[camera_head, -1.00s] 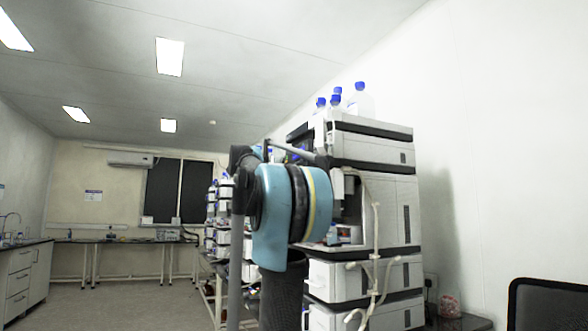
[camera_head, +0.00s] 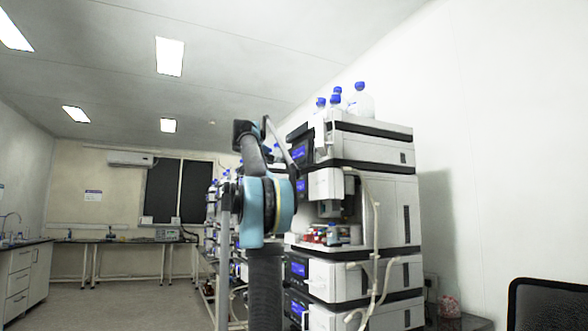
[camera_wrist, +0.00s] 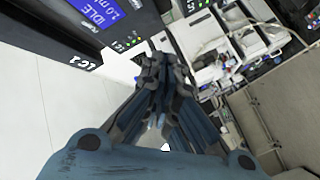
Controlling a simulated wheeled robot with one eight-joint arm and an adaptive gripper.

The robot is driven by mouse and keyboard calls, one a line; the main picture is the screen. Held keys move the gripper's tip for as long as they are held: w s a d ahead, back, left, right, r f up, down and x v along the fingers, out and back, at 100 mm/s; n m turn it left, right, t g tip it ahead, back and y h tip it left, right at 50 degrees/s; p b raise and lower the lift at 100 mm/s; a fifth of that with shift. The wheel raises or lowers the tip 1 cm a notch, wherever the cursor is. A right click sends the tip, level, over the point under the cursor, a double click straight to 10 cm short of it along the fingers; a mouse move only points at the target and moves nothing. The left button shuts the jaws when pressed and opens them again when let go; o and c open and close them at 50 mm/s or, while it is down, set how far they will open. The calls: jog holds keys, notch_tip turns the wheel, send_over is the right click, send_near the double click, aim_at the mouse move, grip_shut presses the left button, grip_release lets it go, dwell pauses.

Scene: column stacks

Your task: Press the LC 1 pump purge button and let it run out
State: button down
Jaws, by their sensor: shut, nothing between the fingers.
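The LC stack (camera_head: 372,210) stands right of my arm in the head view, with several lit blue displays on its front. In the wrist view a blue display (camera_wrist: 100,14) reads IDLE and 1.0 m, cut off by the frame edge. The purge button cannot be made out. In the head view the fingers cannot be made out.
Blue-capped bottles (camera_head: 361,101) stand on top of the stack, and pale tubing (camera_head: 375,240) hangs down its side. Another instrument row stands behind my arm. A black chair (camera_head: 548,304) is at the lower right. The floor at left is open.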

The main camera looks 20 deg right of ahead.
aim_at(296, 163)
jog(key=d, duration=0.8)
jog(key=shift+w+d, duration=0.15)
jog(key=shift+d, duration=0.25)
jog(key=shift+d, duration=0.15)
dwell(1.3)
jog(key=shift+d+r, duration=0.1)
jog(key=shift+d, duration=0.15)
jog(key=shift+d, duration=0.4)
dwell(0.8)
jog(key=shift+a, duration=0.85)
